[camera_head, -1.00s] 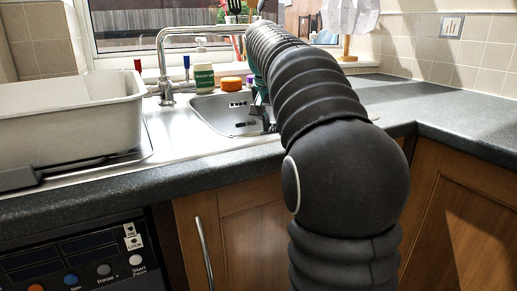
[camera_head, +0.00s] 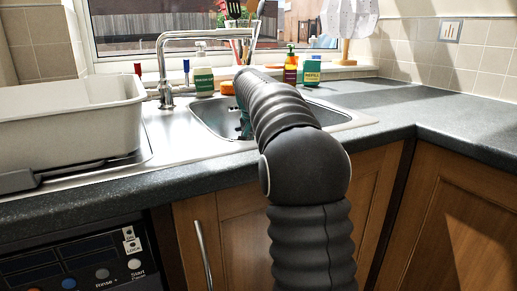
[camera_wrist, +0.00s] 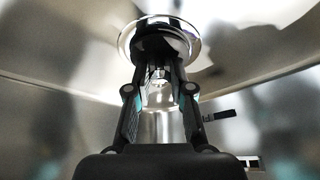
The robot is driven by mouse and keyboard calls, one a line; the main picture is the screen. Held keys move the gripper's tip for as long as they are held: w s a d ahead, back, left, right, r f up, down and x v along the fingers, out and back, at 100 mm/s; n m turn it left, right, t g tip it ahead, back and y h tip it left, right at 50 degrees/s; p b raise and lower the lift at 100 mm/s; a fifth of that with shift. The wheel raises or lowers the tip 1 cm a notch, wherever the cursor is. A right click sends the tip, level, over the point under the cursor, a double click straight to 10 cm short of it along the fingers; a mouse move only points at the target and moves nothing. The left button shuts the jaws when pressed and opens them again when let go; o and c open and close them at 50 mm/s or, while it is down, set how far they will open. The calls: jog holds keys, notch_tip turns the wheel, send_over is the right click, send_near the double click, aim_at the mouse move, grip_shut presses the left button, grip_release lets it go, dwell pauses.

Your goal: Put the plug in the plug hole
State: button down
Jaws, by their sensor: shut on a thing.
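In the wrist view my gripper (camera_wrist: 160,73) is inside the metal sink, its two fingers drawn together at the tips. They are shut on the dark plug (camera_wrist: 160,43), partly hidden behind the fingertips. The bright round rim of the plug hole (camera_wrist: 125,37) shows around and behind the plug. I cannot tell whether the plug sits in the hole or just above it. In the head view my arm reaches into the sink (camera_head: 205,118), and the plug and hole are hidden.
A tap (camera_head: 163,75) stands behind the sink's left side. A grey basin (camera_head: 70,125) sits on the drainer at left. A green-labelled bottle (camera_head: 203,72), an amber bottle (camera_head: 290,68) and a refill pack (camera_head: 311,72) line the back. The right worktop (camera_head: 440,105) is mostly clear.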

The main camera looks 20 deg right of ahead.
jog(key=shift+f, duration=0.15)
jog(key=c, duration=1)
grip_release()
jog(key=p+v, duration=0.1)
jog(key=v, duration=1.1)
jog(key=shift+d+p, duration=0.1)
jog(key=shift+p, duration=0.3)
